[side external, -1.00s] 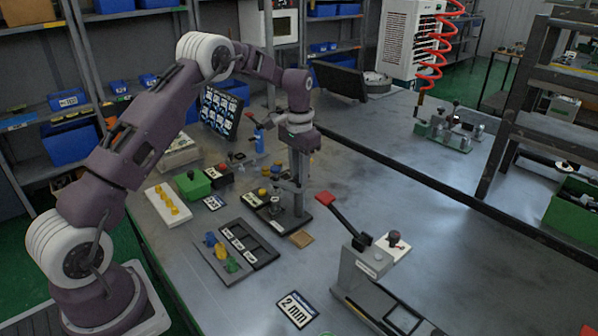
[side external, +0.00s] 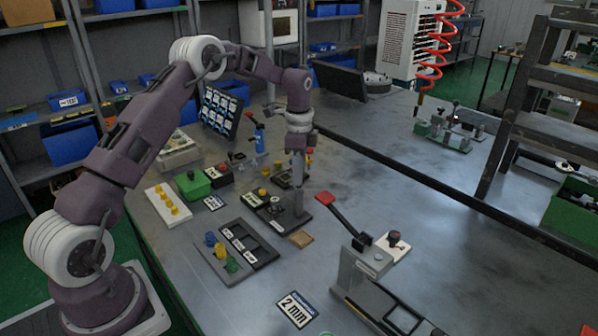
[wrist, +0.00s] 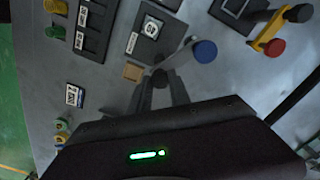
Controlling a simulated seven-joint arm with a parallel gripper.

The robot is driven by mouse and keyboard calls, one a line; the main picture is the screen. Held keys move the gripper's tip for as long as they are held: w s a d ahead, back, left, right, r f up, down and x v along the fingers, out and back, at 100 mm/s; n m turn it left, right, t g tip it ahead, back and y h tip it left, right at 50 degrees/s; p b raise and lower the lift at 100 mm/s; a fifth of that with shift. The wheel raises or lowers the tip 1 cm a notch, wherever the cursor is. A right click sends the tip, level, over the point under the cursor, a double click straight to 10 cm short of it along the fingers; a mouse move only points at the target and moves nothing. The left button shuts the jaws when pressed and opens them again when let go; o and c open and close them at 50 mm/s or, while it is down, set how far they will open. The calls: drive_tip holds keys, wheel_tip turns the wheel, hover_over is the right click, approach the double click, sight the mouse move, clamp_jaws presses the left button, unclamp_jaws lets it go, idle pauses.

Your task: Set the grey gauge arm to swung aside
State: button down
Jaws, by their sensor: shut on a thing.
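The grey gauge arm (wrist: 178,56) shows in the wrist view as a thin bar running from my fingertips up and right. A round blue disc (wrist: 205,51) lies beside its far end. My gripper (wrist: 159,80) is shut on the near end of the arm; the fingers hide part of it. The arm is hard to make out there behind the fingers. The plate with its white label also shows in the wrist view (wrist: 143,47).
A slotted black tray (side external: 262,256) and a tan square (side external: 301,239) lie close by. A red-handled press (side external: 362,262) stands to the right. A green box (side external: 193,185) and a white strip with yellow knobs (side external: 160,208) are left.

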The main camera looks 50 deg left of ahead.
drive_tip(key=shift+r+m, duration=0.1)
drive_tip(key=shift+m, duration=1)
drive_tip(key=c, duration=1.2)
unclamp_jaws()
wheel_tip(320, 180, up, 6)
drive_tip(key=shift+r, duration=0.5)
